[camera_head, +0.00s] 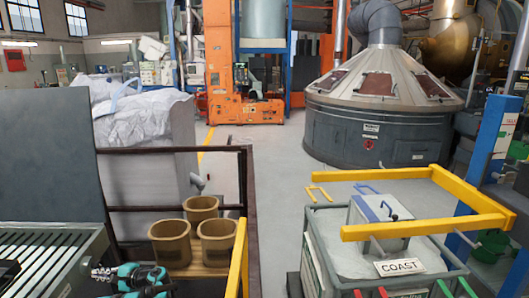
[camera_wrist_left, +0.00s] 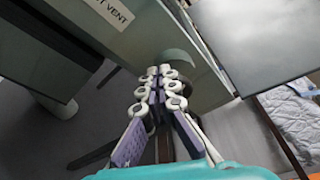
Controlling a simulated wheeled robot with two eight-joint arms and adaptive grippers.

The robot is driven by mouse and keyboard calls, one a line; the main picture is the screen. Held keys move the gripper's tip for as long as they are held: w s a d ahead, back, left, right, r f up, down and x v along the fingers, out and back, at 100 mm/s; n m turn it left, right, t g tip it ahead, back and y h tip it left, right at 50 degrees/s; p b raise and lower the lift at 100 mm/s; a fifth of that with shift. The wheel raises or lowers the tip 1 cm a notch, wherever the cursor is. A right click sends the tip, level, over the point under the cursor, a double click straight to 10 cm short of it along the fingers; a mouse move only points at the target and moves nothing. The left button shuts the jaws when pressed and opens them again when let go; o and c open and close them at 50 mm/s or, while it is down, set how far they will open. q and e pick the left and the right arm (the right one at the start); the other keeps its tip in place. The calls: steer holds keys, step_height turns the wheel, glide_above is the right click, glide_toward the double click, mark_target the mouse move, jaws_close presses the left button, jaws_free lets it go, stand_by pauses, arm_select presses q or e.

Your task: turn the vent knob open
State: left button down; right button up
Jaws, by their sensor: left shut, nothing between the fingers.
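In the left wrist view, a label ending in "VENT" (camera_wrist_left: 113,12) is fixed to a grey panel (camera_wrist_left: 150,35). A round grey-green part, which looks like the vent knob (camera_wrist_left: 180,60), sits on the panel's lower part. My left gripper (camera_wrist_left: 160,78) is shut and empty, its fingertips in front of the round part and partly covering it. I cannot tell whether they touch it. In the head view, the left gripper (camera_head: 103,274) is at the bottom left, beside a slatted metal surface. The knob and label do not show there. My right gripper is in neither view.
The slatted metal surface (camera_head: 50,262) and an upright grey panel (camera_head: 45,145) stand at the left. Several brown buckets (camera_head: 170,242) stand right of the gripper, near a dark railing (camera_head: 180,150). A grey cart with a "COAST" sign (camera_head: 400,267) stands at right. Floor between is clear.

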mark_target(94, 260)
arm_select(q)
steer(key=d, duration=0.4)
steer(key=d+b, duration=0.1)
steer(key=shift+w+d, duration=0.3)
steer(key=shift+d, duration=0.1)
steer(key=w+a+r+m+p, duration=0.1)
steer(key=w+a+r+m+g+p, duration=0.1)
steer(key=a+m+p, duration=0.1)
steer(key=w+a+r+m+h+p, duration=0.1)
steer(key=m+p, duration=0.1)
steer(key=shift+w+a+r+g, duration=0.2)
steer(key=shift+a+g, duration=0.1)
steer(key=shift+x, duration=0.9)
steer(key=shift+s+b, duration=0.1)
steer(key=shift+b, duration=0.4)
